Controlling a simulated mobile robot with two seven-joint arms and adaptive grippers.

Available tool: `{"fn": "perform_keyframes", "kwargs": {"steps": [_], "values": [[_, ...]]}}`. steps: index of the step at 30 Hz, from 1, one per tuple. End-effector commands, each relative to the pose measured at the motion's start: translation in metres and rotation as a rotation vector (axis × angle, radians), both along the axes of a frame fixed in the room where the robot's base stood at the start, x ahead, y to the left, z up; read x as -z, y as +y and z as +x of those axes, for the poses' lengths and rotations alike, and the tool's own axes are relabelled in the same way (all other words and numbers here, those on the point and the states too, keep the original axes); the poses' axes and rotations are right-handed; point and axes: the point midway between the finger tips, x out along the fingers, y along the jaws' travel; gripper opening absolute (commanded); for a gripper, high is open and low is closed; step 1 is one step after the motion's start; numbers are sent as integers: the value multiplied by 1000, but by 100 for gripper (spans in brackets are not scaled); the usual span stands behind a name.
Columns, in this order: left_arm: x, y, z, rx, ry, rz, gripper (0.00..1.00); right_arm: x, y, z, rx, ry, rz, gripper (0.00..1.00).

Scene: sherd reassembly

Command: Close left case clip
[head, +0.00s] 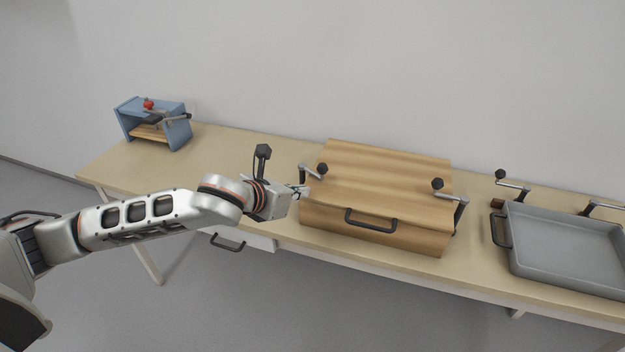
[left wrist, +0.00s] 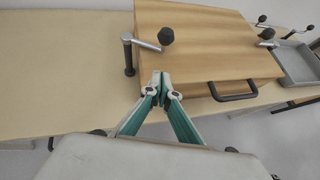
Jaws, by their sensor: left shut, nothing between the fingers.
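The wooden case (head: 385,175) lies on the table with its lid down and a dark handle (head: 371,220) at the front. The left case clip (head: 311,171) stands at the case's left side, a silver arm on a dark post with a black knob. In the left wrist view the clip's arm (left wrist: 146,44) reaches from the post towards the lid, its knob over or beside the lid's left edge; I cannot tell if it touches. My left gripper (head: 302,192) is shut and empty, just in front of this clip, its tips (left wrist: 160,78) apart from it. My right gripper is not in view.
A second clip (head: 450,195) stands at the case's right side. A grey tray (head: 570,245) with similar clips is at the right. A blue frame with a red knob (head: 150,118) stands at the far left. The tabletop (head: 225,155) left of the case is mostly clear.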

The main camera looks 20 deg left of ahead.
Motion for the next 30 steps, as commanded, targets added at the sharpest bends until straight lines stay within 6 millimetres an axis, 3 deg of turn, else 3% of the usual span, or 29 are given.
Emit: {"fn": "perform_keyframes", "kwargs": {"steps": [2, 9, 26, 30], "values": [[11, -5, 13, -1, 1, -1, 0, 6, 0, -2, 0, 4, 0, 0], [-4, -14, 40, 0, -2, -1, 0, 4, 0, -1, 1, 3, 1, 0], [-8, -17, 50, -1, -1, -1, 0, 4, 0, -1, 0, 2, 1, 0], [-9, -26, 62, -14, -1, -5, 0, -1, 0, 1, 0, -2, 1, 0]]}}
